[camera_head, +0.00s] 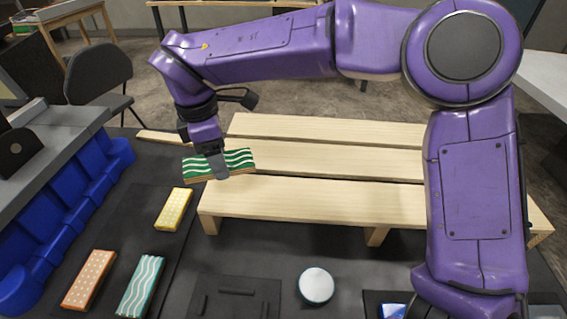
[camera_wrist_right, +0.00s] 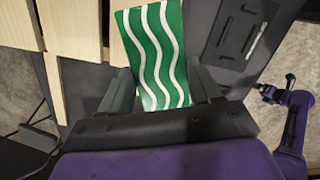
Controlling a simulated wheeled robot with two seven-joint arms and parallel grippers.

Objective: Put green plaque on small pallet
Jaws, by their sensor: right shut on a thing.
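The green plaque (camera_head: 240,158) has white wavy lines and a wooden edge. My right gripper (camera_head: 218,168) is shut on it and holds it at the left end of the small pallet. In the right wrist view the plaque (camera_wrist_right: 155,50) sits between the two fingers of the gripper (camera_wrist_right: 160,90). The small pallet (camera_head: 310,196) is made of pale wooden slats with gaps between them. Its slats (camera_wrist_right: 75,30) also show at the left of the wrist view. I cannot tell whether the plaque touches the pallet. My left gripper is not in view.
A yellow plaque (camera_head: 174,209), an orange dotted plaque (camera_head: 89,279) and a teal wavy plaque (camera_head: 141,285) lie on the dark table at left. A round white button (camera_head: 316,285) is in front of the pallet. Blue bins (camera_head: 60,215) line the left edge.

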